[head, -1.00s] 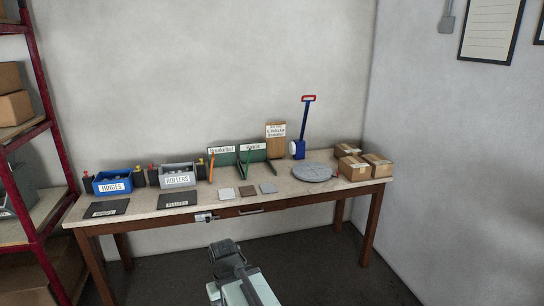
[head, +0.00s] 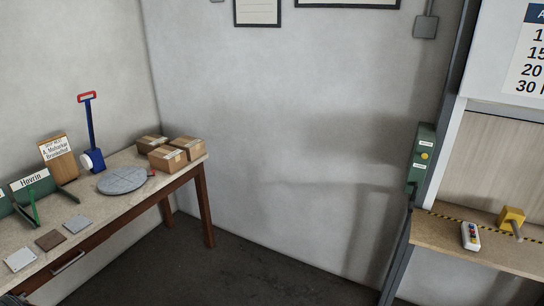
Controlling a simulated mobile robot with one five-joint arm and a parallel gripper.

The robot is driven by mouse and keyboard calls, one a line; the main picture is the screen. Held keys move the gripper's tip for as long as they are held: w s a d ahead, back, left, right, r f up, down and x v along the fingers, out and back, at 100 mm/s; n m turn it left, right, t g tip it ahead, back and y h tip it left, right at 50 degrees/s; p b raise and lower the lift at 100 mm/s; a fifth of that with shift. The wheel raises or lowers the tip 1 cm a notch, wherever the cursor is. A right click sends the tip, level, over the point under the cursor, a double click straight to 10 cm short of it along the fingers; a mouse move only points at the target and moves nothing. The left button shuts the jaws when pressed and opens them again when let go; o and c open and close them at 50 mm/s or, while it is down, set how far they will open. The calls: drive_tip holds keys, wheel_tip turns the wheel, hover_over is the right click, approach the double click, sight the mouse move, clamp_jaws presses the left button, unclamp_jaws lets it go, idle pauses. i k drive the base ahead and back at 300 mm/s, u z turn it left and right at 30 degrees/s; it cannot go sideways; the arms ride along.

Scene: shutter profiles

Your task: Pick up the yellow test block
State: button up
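A yellow block (head: 511,217) stands on a wooden ledge (head: 468,250) at the right of the head view. It has a short greyish bar at its lower front, and I cannot tell whether the two are joined. It stands near a yellow-and-black striped line. My gripper is not in view. Only a small dark piece, perhaps of my arm, shows in the bottom left corner, far from the block.
A white remote with coloured buttons (head: 471,236) lies left of the block. A green control box (head: 421,158) is on the post beside the ledge. A workbench (head: 120,215) with cardboard boxes (head: 168,157) and a round grey plate (head: 122,180) stands left. Floor between is clear.

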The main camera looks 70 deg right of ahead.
sight(510, 219)
drive_tip(key=z, duration=3.55)
drive_tip(key=i, duration=0.6)
drive_tip(key=z, duration=0.05)
